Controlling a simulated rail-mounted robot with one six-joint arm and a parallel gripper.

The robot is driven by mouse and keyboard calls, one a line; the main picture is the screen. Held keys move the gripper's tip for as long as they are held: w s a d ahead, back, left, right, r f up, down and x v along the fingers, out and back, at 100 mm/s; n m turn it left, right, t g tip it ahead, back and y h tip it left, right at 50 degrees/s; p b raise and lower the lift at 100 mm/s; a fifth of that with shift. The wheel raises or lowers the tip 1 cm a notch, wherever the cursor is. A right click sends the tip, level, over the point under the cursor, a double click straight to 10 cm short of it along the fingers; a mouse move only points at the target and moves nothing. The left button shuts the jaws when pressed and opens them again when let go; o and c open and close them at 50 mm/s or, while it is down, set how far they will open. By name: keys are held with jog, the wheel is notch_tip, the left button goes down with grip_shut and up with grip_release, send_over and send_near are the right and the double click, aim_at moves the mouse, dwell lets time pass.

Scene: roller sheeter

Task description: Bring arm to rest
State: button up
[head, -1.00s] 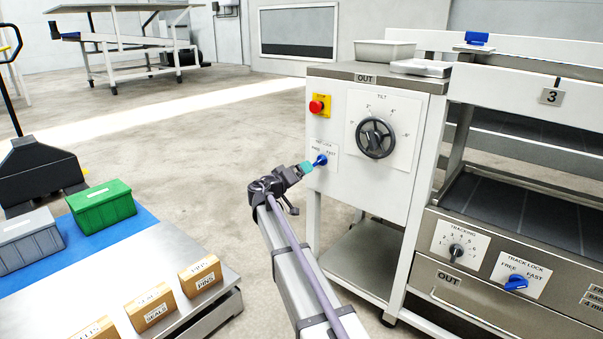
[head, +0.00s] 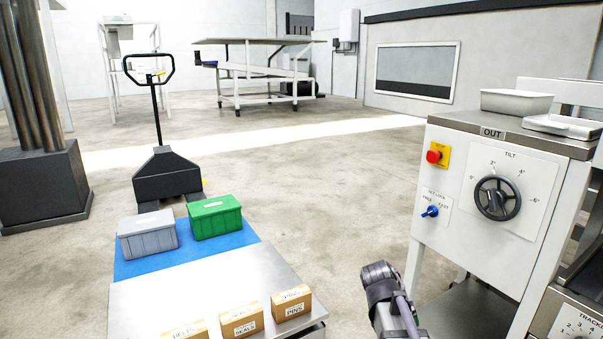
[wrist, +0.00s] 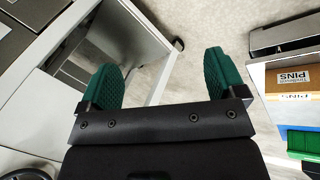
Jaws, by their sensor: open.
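My gripper (wrist: 158,78) shows in the wrist view with its two green finger pads spread wide and nothing between them. Bare floor and the white cabinet's lower frame show beyond the fingers. In the head view my arm stands at the bottom, just left of the white cabinet (head: 455,260); the fingers cannot be made out there. The blue tilt lock switch (head: 430,211) on the cabinet front is clear of my arm. The black tilt handwheel (head: 497,198) and the red button (head: 434,156) sit above it.
A steel-topped cart (head: 170,297) stands left of my arm. Open floor lies between cart and cabinet.

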jog(key=s+a+r+n+g+y+p, duration=0.1)
jog(key=s+a+r+y+p, duration=0.2)
jog(key=s, duration=0.4)
jog(key=s+a+r+y+p, duration=0.1)
jog(key=s+a+r+p, duration=0.15)
jog(key=s+a, duration=0.35)
notch_tip(320, 180, up, 34)
jog(key=d+p, duration=0.1)
jog(key=p, duration=3.4)
jog(key=shift+d+r, duration=0.2)
jog(key=shift+d, duration=0.1)
